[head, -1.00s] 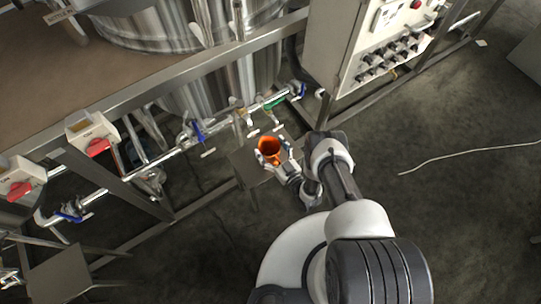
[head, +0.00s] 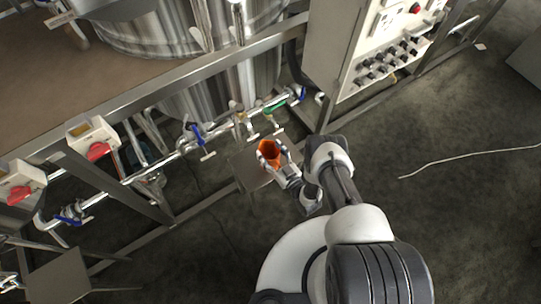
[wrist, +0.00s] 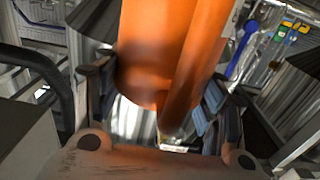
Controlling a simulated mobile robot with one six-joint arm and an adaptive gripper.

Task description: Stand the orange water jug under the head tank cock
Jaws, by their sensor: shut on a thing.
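The orange water jug (head: 269,152) is upright or nearly so, its open mouth facing up in the head view. My gripper (head: 277,164) is shut on it from the lower right side. In the wrist view the orange jug (wrist: 172,50) fills the middle, with a gripper pad on each side of it. The jug is over a grey plate (head: 247,172) below the pipe line; I cannot tell whether it touches the plate. Cocks on the pipe, one with a green handle (head: 274,107), stand just behind the jug. Which one is the head tank cock is unclear.
A horizontal pipe with blue-handled valves (head: 194,134) runs along the steel frame. A control cabinet (head: 345,50) stands at the upper right. Two boxes with red switches (head: 97,150) are on the left. A white cable (head: 450,161) lies on the open floor at right.

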